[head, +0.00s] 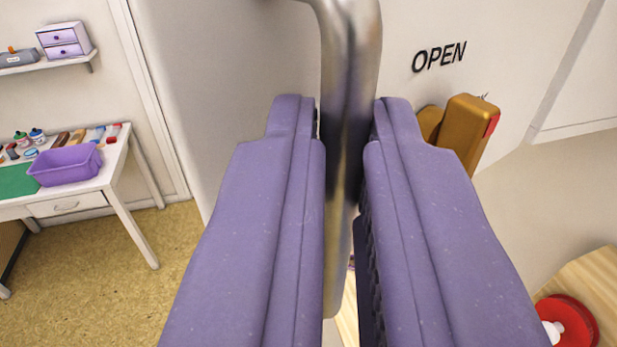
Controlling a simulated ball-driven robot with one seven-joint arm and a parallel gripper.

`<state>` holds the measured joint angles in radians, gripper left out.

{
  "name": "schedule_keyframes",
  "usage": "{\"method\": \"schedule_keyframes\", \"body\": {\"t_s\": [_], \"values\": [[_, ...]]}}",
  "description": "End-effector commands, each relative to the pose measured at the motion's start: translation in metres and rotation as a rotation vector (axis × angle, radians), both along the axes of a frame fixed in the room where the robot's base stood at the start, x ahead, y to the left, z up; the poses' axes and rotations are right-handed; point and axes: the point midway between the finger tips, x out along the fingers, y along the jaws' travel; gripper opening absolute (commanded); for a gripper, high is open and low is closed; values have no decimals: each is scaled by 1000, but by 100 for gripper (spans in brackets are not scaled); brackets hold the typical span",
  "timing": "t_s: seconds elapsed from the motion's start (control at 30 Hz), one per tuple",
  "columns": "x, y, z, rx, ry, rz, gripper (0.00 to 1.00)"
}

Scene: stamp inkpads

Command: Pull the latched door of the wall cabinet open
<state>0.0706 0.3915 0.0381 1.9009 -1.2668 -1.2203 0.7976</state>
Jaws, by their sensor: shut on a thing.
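The pale door (520,55) of the wall cabinet fills the upper right, with the word OPEN on it. A vertical metal bar handle (350,45) with a bent top stands in front of the pale surfaces. My gripper (347,112) has its two purple fingers on either side of this bar and is shut on it. A brass-coloured latch (468,132) with a red mark at its end sits below the word OPEN, right of the fingers and partly hidden by the right one. I cannot tell whether the latch is engaged.
At the left, a white table (125,205) carries a purple bin (66,165), a green mat (18,181) and several small items. A shelf (62,63) with a small drawer box hangs above. A red round thing (577,318) lies on wood at lower right. Floor at lower left is clear.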

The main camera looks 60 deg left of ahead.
Motion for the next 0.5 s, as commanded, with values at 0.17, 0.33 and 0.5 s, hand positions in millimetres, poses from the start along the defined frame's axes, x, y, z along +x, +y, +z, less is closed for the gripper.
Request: {"method": "schedule_keyframes", "body": {"t_s": [0.17,0.33,0.5], "values": [[4,-3,5,6,-9,6,0],[4,-3,5,5,-10,7,0],[4,-3,5,5,-10,7,22]]}}
